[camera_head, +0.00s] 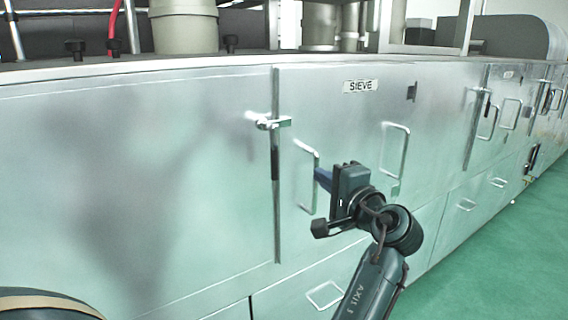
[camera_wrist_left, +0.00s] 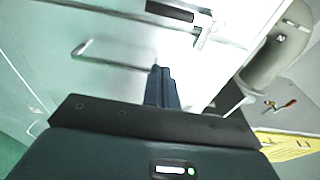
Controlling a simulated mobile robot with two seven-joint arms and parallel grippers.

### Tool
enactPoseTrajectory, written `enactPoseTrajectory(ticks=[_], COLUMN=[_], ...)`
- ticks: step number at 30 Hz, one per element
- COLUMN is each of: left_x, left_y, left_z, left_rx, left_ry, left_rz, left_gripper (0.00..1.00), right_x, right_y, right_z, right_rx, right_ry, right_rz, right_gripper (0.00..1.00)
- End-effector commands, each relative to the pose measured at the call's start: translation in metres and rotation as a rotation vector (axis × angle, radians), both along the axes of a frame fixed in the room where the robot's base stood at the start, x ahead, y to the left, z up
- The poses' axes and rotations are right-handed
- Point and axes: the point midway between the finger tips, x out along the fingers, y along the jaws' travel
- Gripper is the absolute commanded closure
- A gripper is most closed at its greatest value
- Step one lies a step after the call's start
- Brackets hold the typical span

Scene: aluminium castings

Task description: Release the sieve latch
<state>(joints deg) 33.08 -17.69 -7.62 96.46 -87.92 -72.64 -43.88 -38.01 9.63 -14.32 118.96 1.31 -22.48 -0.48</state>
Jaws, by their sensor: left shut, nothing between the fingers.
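The sieve latch (camera_head: 267,123) is a small metal catch on the vertical door seam, left of the SIEVE label (camera_head: 360,86). In the left wrist view, a metal bracket that looks like the latch (camera_wrist_left: 206,25) is at the top, ahead and right of the fingertips. My left gripper (camera_head: 320,179) is shut and empty, its blue fingers by the door's left handle (camera_head: 313,180), below and right of the latch. The fingers show at the middle of the left wrist view (camera_wrist_left: 160,70), apart from the latch. My right gripper is not in view.
The sieve door's second handle (camera_head: 396,150) stands out to the right of my gripper. A drawer handle (camera_head: 324,294) is below. Pipes and a beige cylinder (camera_head: 184,25) stand on the machine top. Green floor (camera_head: 500,250) is clear at the right.

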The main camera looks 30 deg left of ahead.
Motion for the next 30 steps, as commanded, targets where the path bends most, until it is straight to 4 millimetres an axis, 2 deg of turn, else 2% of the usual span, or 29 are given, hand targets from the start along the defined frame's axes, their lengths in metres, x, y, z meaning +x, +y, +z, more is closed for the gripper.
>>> enactPoseTrajectory(ticks=[7, 11, 16, 25, 30], left_x=[0.000, 0.004, 0.019, 0.051, 0.028], left_y=[0.001, 0.007, 0.032, 0.088, 0.091], left_z=[0.000, 0.000, 0.002, 0.002, 0.001], left_rx=[0.000, 0.000, 0.001, 0.001, -0.002], left_ry=[0.000, 0.001, 0.000, 0.000, 0.000], left_rz=[-0.001, -0.001, 0.001, 0.001, -0.002], left_gripper=[1.00, 1.00, 1.00, 1.00, 1.00], right_x=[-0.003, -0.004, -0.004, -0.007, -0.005], right_y=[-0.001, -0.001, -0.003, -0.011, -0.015], right_z=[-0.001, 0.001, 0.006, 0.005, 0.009], right_rx=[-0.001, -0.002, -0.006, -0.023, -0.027], right_ry=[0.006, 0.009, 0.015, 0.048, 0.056], right_rz=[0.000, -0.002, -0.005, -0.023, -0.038], right_gripper=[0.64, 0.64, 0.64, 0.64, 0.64])
